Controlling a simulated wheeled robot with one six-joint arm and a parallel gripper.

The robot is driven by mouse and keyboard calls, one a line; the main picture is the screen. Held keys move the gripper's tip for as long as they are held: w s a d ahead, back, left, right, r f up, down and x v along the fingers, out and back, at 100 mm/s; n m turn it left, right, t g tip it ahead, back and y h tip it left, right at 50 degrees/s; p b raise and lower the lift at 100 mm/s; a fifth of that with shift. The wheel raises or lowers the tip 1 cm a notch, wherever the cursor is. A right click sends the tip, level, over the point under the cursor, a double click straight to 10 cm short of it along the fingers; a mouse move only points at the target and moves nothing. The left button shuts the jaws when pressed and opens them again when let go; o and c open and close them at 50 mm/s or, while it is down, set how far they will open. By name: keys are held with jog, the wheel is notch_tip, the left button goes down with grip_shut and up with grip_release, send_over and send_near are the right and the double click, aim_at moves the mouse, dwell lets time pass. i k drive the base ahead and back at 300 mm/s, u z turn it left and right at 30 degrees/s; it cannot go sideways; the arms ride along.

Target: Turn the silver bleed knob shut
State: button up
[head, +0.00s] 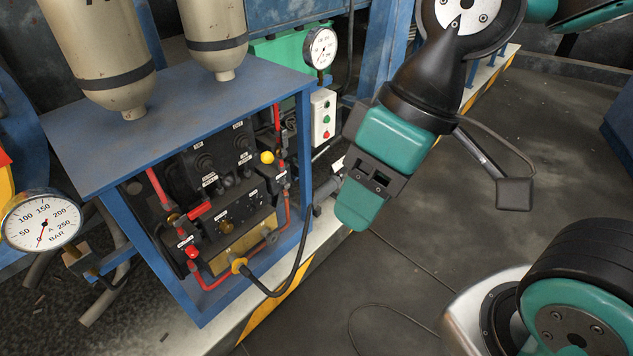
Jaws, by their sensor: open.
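The valve panel (232,205) sits inside a blue frame, with labelled black blocks, red pipes and small knobs. I cannot pick out a silver bleed knob for certain; the small fittings are too fine to tell apart. A red knob (192,252) is at the lower left of the panel, a yellow knob (267,157) at the upper right, and a brass fitting (226,227) near the middle. My gripper (362,203), teal and black, hangs to the right of the panel, clear of it, pointing down. It is open, and I see nothing in it.
The blue cabinet top (190,95) carries two beige cylinders (95,50). A pressure gauge (42,221) stands at the left, another (320,47) behind. A black hose (300,255) loops out in front of the panel. A button box (323,115) is behind.

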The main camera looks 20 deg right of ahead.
aim_at(285, 185)
jog(key=z, duration=0.05)
jog(key=k, duration=1.25)
jog(key=z, duration=0.8)
jog(key=i, duration=1.75)
jog(key=u, duration=0.75)
